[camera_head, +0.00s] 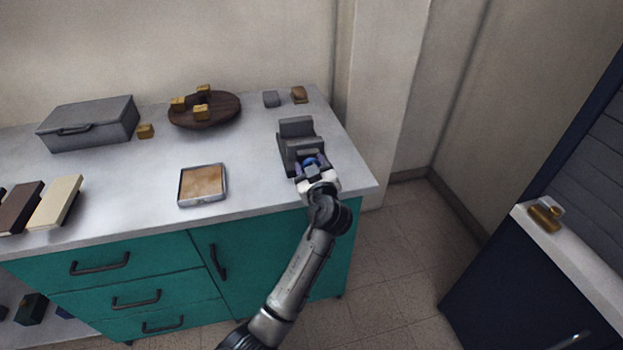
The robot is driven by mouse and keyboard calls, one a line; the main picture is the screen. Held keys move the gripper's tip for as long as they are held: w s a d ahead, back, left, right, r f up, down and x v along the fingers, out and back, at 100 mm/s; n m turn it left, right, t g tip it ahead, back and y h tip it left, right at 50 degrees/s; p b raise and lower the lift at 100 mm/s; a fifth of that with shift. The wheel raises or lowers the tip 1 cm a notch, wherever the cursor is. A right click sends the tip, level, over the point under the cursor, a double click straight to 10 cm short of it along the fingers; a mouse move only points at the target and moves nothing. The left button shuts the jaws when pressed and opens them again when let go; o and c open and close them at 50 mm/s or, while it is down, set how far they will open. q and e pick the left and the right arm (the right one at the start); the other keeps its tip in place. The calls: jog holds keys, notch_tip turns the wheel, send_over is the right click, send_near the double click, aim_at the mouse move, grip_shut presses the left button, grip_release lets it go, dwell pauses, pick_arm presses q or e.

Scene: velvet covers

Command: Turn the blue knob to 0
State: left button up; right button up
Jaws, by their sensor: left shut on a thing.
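The blue knob (308,161) sits on the front of a dark grey device (296,128) near the right end of the white counter. My left gripper (311,167) reaches up from below and is shut on the blue knob. The fingers cover most of the knob, so its pointer and any 0 mark cannot be read. My right gripper is not in view.
A shallow tray (181,200) lies left of the device on the counter (240,165). Books (57,203) lie at left.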

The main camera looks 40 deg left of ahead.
pick_arm(q)
jog(key=shift+f+n+b, duration=0.1)
jog(key=shift+n+b, duration=0.6)
jog(key=shift+b, duration=0.1)
jog(key=o, duration=0.9)
jog(key=shift+s+d, duration=0.1)
